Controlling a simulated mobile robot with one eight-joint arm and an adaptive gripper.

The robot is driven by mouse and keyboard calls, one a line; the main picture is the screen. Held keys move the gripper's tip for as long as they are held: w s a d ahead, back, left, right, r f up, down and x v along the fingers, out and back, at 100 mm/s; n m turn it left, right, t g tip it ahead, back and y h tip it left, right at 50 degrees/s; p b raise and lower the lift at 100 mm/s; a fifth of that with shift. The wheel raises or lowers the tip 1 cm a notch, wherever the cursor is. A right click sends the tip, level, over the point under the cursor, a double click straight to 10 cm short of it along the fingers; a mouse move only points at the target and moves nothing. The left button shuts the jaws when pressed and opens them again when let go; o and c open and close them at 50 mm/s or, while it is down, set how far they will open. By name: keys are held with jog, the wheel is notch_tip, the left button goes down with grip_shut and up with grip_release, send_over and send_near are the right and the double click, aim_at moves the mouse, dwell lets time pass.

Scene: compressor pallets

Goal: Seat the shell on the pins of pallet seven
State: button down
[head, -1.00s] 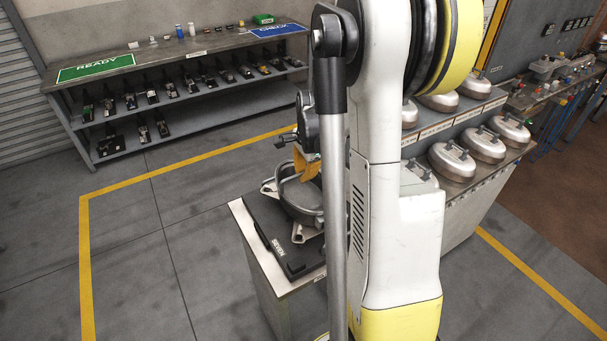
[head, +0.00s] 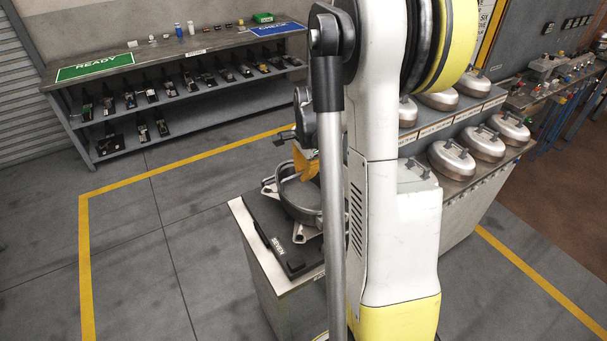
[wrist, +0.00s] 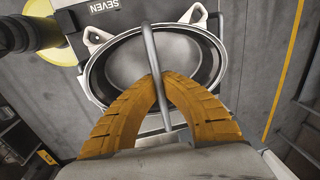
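The shell (wrist: 207,55) is an oval, open grey metal bowl with pale lug feet and a bar handle (wrist: 150,50) arching across it. My gripper (wrist: 158,78) has two orange fingers that meet on this handle, closed around the bar. In the head view the shell (head: 287,203) is over the black pallet seven (head: 268,238), its lugs close to the pallet top. Whether it touches is unclear. The pallet also shows in the wrist view (wrist: 70,20). The pins are hidden under the shell. My gripper (head: 305,172) is partly hidden behind my arm.
The pallet lies on a metal-topped stand (head: 242,215). To the right, a rack (head: 480,185) holds several domed metal covers. At the back left, a workbench (head: 190,58) has READY and CHECK areas and a shelf of small parts. Floor left of the stand is clear.

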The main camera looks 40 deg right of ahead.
aim_at(304, 198)
jog(key=shift+g, duration=0.4)
dwell(0.6)
jog(key=shift+f+b, duration=1.65)
jog(key=shift+f, duration=0.25)
jog(key=c, duration=1.5)
grip_release()
jog(key=shift+c, duration=0.2)
jog(key=r, duration=1.2)
jog(key=shift+s, duration=0.3)
jog(key=shift+a+r, duration=0.1)
jog(key=shift+a, duration=0.05)
